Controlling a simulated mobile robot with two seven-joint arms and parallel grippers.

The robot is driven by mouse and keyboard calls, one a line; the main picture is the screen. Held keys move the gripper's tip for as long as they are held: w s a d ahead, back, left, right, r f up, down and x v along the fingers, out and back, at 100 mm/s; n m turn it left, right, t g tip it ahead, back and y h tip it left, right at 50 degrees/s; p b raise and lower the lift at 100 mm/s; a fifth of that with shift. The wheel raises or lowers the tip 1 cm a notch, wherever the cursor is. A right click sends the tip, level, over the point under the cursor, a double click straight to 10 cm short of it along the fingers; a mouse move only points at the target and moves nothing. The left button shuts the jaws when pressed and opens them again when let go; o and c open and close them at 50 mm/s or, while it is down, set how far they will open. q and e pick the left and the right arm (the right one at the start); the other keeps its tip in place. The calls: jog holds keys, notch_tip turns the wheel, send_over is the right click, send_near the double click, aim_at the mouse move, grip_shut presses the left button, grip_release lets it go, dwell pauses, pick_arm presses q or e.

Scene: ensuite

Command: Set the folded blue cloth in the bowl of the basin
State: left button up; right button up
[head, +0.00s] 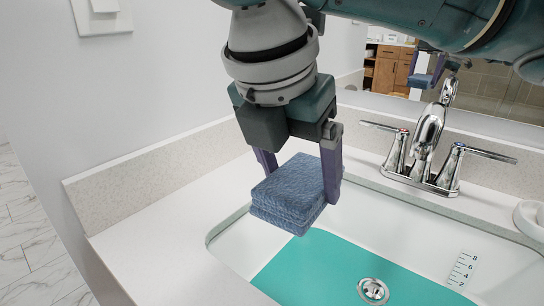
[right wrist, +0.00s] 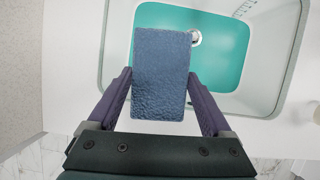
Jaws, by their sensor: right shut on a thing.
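The folded blue cloth (head: 287,194) is a thick, layered square held in my right gripper (head: 300,185). The purple fingers are shut on its two sides. It also shows between the fingers in the right wrist view (right wrist: 161,75). In the head view the cloth hangs over the left rim of the white basin (head: 485,250); its height above the rim is hard to judge. The basin's bowl has a teal floor (head: 325,267) with a round drain (head: 373,291). In the right wrist view the cloth overlaps the basin's near edge and teal floor. My left gripper is not in view.
A chrome faucet (head: 427,140) with two handles stands behind the basin. A white dish (head: 528,218) sits at the right edge. The pale counter (head: 165,240) is clear on the left, with a backsplash (head: 150,175) and a mirror behind.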

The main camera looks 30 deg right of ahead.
aim_at(310, 191)
jog(key=d+f+n+b, duration=0.1)
jog(key=n, duration=0.1)
jog(key=w+d+f+n+t+y+b, duration=0.1)
jog(key=f+n, duration=0.1)
jog(key=w+d+f+n+t+b, duration=0.1)
jog(key=f+n, duration=0.1)
jog(key=shift+d+n+y+b, duration=0.2)
jog(key=shift+n+y+b, duration=0.1)
jog(key=shift+y, duration=0.1)
jog(key=shift+n, duration=0.8)
jog(key=f+b, duration=0.1)
jog(key=f, duration=0.4)
jog(key=f+b, duration=0.2)
jog(key=f, duration=0.3)
jog(key=d+f+b, duration=0.1)
jog(key=f+b, duration=0.1)
jog(key=f, duration=0.3)
jog(key=shift+w+f, duration=0.15)
jog(key=shift+f, duration=0.25)
notch_tip(310, 191, down, 4)
jog(key=shift+f+b, duration=0.25)
jog(key=shift+b, duration=0.75)
jog(key=shift+r, duration=0.1)
jog(key=o, duration=1.1)
jog(key=shift+o, duration=0.2)
